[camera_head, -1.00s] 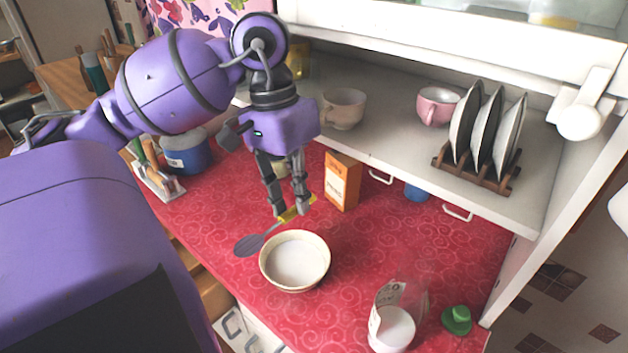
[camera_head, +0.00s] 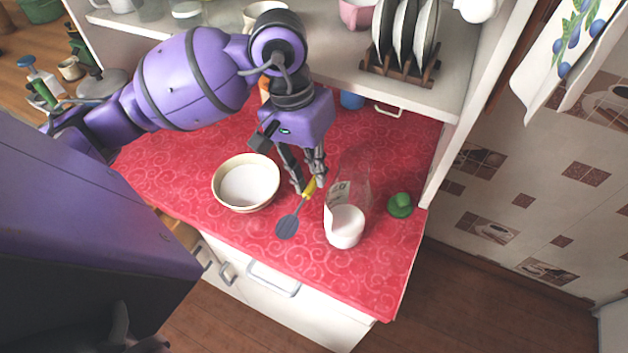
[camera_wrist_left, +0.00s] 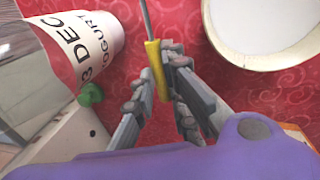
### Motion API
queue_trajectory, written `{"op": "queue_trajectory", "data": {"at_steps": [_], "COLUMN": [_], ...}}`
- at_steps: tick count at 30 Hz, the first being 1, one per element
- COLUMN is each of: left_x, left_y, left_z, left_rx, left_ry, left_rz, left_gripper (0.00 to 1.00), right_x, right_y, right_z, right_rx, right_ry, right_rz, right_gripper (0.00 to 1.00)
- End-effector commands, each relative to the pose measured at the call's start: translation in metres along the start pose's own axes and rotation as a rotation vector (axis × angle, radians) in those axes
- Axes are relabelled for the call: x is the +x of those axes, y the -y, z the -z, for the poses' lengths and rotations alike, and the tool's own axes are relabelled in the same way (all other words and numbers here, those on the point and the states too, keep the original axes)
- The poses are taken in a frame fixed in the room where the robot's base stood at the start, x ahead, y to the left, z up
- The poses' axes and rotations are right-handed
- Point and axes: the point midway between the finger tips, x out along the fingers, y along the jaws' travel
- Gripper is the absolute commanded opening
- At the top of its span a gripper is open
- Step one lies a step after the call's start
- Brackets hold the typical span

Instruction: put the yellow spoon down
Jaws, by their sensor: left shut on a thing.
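The yellow spoon (camera_head: 288,227) has a yellow handle and a dark grey head. My left gripper (camera_head: 309,187) is shut on its handle, between the bowl and the glass jar, low over the red counter. The head points toward the counter's front edge. In the left wrist view the yellow handle (camera_wrist_left: 152,62) lies between the fingertips (camera_wrist_left: 160,75), and the grey shaft runs out of the top of the picture. I cannot tell whether the spoon touches the counter. My right gripper is not in view.
A cream bowl (camera_head: 246,187) stands left of the spoon. A clear container with white contents (camera_head: 344,228) stands close on its right, then a green hat-shaped thing (camera_head: 400,205). A shelf with a plate rack (camera_head: 397,65) is behind. Red counter in front of the spoon is clear.

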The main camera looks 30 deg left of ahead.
Motion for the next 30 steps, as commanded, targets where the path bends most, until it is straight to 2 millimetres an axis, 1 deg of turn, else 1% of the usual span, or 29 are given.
{"op": "queue_trajectory", "data": {"at_steps": [2,4,7,9,16,20,21,24,25,30], "left_x": [0.009,0.021,0.032,0.035,0.036,0.041,0.041,0.039,0.039,0.039], "left_y": [-0.005,-0.001,0.002,0.003,0.003,0.004,0.004,0.004,0.004,0.004], "left_z": [0.0,0.0,0.0,0.0,0.001,0.0,0.0,0.0,0.0,0.0], "left_rx": [0.001,-0.001,-0.001,0.0,0.001,0.001,0.001,0.001,0.001,0.0], "left_ry": [0.003,0.005,0.002,0.002,0.001,0.004,0.003,0.002,0.002,0.002], "left_rz": [-0.003,-0.001,-0.002,-0.001,0.0,0.001,0.0,0.0,0.0,0.001], "left_gripper": [0.0,0.0,0.0,0.0,0.0,0.0,0.15,0.28,0.31,0.31], "right_x": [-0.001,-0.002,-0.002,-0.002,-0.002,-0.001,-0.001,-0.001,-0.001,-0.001], "right_y": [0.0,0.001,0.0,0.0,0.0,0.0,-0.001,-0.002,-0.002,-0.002], "right_z": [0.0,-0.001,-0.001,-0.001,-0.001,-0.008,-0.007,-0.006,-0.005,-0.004], "right_rx": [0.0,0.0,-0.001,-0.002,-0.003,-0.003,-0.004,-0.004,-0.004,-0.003], "right_ry": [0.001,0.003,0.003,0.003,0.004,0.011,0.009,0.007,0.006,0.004], "right_rz": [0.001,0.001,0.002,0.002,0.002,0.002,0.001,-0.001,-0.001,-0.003], "right_gripper": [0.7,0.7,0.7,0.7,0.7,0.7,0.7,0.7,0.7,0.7]}}
